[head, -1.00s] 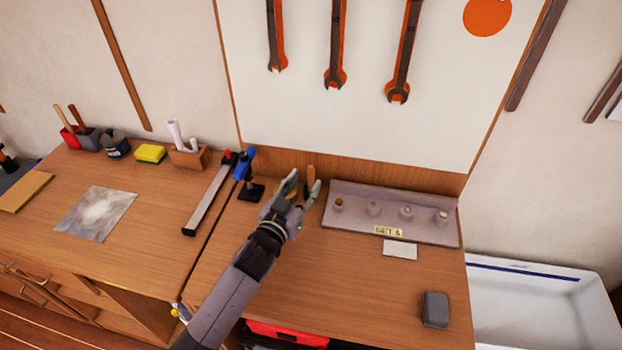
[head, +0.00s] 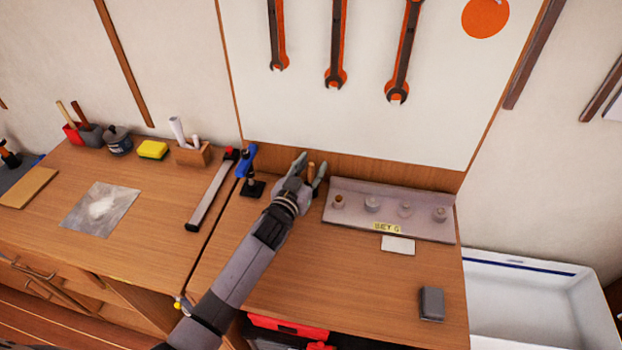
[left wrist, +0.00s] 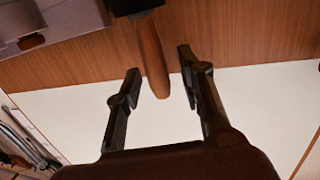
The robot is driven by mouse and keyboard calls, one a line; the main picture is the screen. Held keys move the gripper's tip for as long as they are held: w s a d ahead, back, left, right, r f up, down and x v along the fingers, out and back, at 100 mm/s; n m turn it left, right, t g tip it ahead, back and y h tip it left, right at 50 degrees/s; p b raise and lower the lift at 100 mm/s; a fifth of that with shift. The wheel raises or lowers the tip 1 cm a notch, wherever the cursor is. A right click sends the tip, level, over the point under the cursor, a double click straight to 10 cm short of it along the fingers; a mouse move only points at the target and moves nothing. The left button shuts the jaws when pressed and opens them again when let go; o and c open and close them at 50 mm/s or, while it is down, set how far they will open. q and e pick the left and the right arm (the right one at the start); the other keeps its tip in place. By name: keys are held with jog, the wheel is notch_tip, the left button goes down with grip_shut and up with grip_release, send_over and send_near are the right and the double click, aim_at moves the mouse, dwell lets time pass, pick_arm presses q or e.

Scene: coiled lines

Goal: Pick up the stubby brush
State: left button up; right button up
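The stubby brush shows in the head view as a short wooden handle (head: 311,170) standing near the back board, with its lower part hidden behind my left gripper. In the left wrist view its wooden handle (left wrist: 152,55) and part of a dark head (left wrist: 134,5) show, the head cut off by the frame's top edge. My left gripper (head: 310,168) is open, with one finger on each side of the handle. In the left wrist view (left wrist: 160,78) gaps show between the handle and both fingers. My right gripper is not in view.
A grey tray (head: 350,213) with several small round pieces stands close to the right of the gripper. A blue clamp-like tool (head: 246,162) stands to its left. A white card (head: 398,245) and a dark grey block (head: 432,304) lie nearer the front. The middle of the bench (head: 325,275) is clear.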

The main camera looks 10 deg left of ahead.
pick_arm(q)
grip_shut()
dwell(0.3)
notch_tip(320, 180, up, 9)
jog(key=shift+a+f+b, duration=0.1)
jog(key=shift+a+b, duration=0.05)
jog(key=shift+b, duration=0.25)
jog(key=a, duration=0.6)
notch_tip(320, 180, down, 6)
jog(key=s+b, duration=0.1)
jog(key=b, duration=0.5)
jog(key=shift+a, duration=0.2)
